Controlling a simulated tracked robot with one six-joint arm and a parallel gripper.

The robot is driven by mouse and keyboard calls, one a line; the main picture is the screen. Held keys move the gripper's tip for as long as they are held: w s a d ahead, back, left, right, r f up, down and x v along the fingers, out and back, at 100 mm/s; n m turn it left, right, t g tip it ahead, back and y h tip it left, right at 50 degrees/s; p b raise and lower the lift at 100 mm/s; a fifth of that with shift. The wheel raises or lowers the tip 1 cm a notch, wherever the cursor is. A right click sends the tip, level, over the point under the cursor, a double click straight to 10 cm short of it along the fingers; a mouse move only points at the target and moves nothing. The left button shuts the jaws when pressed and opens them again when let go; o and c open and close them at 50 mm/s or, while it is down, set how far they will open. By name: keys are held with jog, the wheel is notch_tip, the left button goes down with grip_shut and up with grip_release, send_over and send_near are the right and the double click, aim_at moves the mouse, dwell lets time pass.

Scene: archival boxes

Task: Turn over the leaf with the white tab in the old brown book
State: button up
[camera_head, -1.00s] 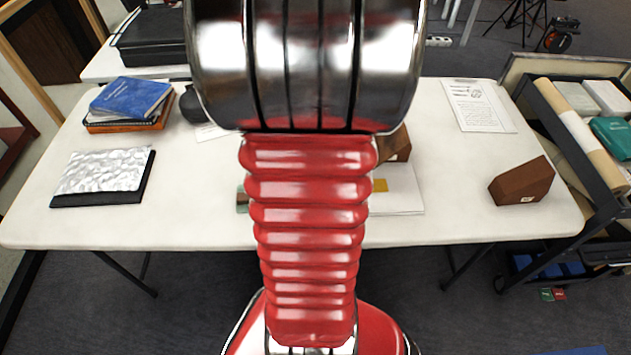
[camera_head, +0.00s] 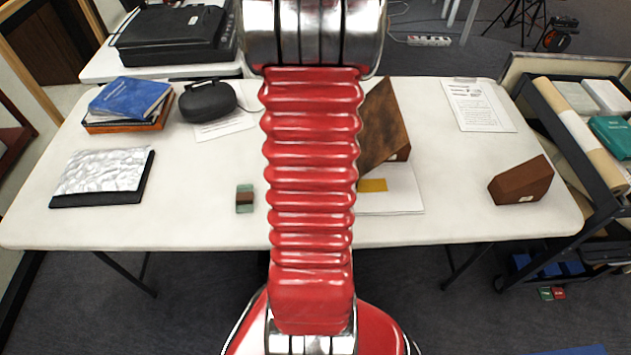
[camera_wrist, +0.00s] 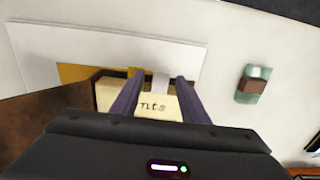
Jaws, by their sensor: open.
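The old brown book shows in the head view as a slanted brown board (camera_head: 384,120), partly hidden behind my arm. In the wrist view a dark brown board (camera_wrist: 40,115) and the edge of cream pages (camera_wrist: 108,95) show at lower left. My gripper is open, one finger on each side of the tab. Whether it touches the leaf, I cannot tell. The gripper is hidden in the head view.
A white sheet (camera_head: 400,200) with an ochre patch (camera_head: 373,185) lies at the book. A small green and brown block (camera_head: 244,198) stands left. A brown wedge (camera_head: 521,183) is at right, a blue book (camera_head: 130,96) and black case (camera_head: 208,100) at back left.

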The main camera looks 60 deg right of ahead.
jog(key=shift+c, duration=0.2)
grip_shut()
dwell(0.3)
